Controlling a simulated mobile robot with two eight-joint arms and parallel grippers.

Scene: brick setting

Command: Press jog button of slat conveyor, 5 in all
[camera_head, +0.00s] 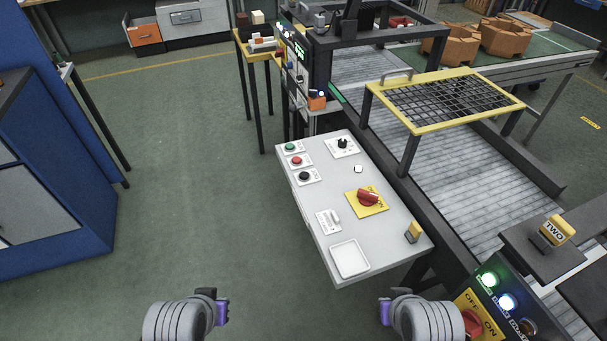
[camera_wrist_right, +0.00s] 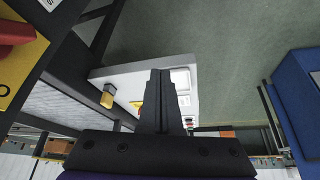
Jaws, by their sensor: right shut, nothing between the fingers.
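The white control panel (camera_head: 330,215) stands beside the slat conveyor (camera_head: 465,195). Along its left side sit a green button (camera_head: 291,147), a red button (camera_head: 296,160) and a black button (camera_head: 304,176); their labels are too small to read, so I cannot tell which is the jog button. My right gripper (camera_wrist_right: 160,100) is shut and empty in the right wrist view, with the panel behind it. In the head view my right wrist (camera_head: 425,318) is below the panel's near end. My left wrist (camera_head: 190,315) is at the bottom left, away from the panel; its fingertips cannot be made out.
The panel also carries a black selector knob (camera_head: 342,144), a red rotary switch (camera_head: 368,197) on yellow, a toggle (camera_head: 334,215) and a white tray (camera_head: 349,272). A yellow-framed mesh guard (camera_head: 413,128) stands over the conveyor. Floor to the panel's left is clear.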

